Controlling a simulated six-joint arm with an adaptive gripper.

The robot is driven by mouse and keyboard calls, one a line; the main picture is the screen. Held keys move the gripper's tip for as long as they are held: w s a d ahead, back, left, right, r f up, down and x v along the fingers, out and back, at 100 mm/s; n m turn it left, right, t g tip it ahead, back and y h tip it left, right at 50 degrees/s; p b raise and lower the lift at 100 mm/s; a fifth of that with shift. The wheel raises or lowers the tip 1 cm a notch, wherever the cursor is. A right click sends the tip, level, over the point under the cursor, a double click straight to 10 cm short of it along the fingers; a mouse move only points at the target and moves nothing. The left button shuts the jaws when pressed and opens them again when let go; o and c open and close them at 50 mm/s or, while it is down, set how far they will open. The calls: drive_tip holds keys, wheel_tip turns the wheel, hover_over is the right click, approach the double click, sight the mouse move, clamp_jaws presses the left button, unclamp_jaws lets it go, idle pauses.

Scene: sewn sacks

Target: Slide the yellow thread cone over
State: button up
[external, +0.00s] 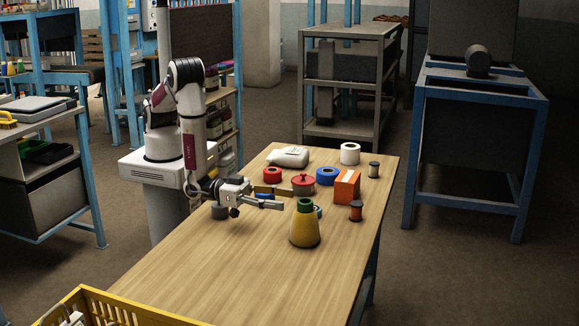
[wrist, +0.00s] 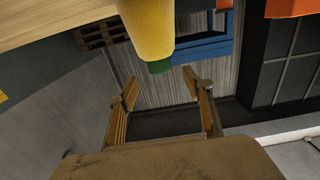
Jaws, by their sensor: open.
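The yellow thread cone (external: 305,230), with a green tip, stands upright on the wooden table (external: 220,265). My gripper (external: 279,204) is just left of the cone in the external view, pointing sideways at about the height of its tip. It appears apart from the cone. In the wrist view the picture is inverted: the cone (wrist: 145,28) hangs from the top, its green tip pointing down. There my gripper (wrist: 160,80) has its two fingers spread, with nothing visibly held between them.
Behind the cone are an orange box (external: 347,188), a red lidded pot (external: 303,185), a blue roll (external: 326,177), a dark-orange spool (external: 356,212) and a white sack (external: 289,156). A white roll (external: 350,154) is farther back. The front of the table is clear beside a yellow crate (external: 85,297).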

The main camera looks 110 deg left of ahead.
sight(305, 201)
drive_tip(key=shift+w, duration=0.15)
drive_tip(key=shift+w, duration=3.75)
drive_tip(key=c, duration=1.3)
